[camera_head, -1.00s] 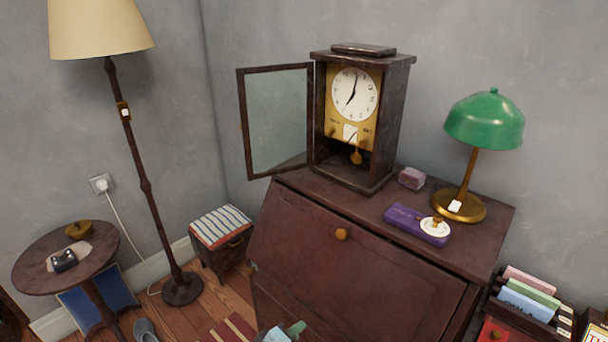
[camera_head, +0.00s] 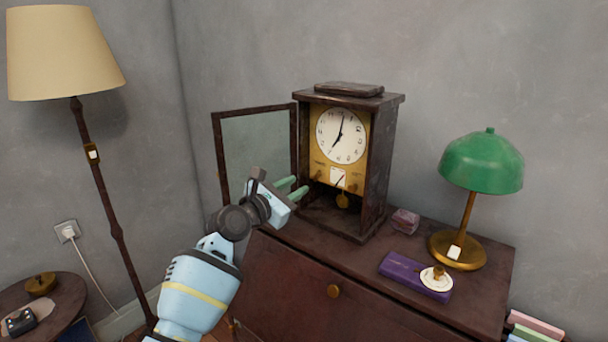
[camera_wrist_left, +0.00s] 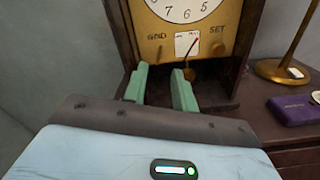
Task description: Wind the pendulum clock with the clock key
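The pendulum clock (camera_head: 385,150) stands upright on the desk, its glass door (camera_head: 258,150) swung open to the left. Its brass plate (camera_wrist_left: 178,40) has a white dial, a small card, two small brown fittings, one under the lettering at left and one under "SET", and a brass pendulum (camera_head: 342,201) below. My left gripper (camera_head: 300,187) is open and empty in front of the clock's lower left. Its green fingers (camera_wrist_left: 160,70) are apart, just below the plate in the wrist view. I cannot make out a clock key for certain. My right gripper is not in view.
A purple case (camera_head: 400,268) lies on the desk (camera_head: 285,275) with a white round piece (camera_head: 436,279) at its right end. A small pinkish box (camera_head: 405,221) and a green lamp (camera_head: 482,162) stand right of the clock. A floor lamp (camera_head: 65,52) stands left.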

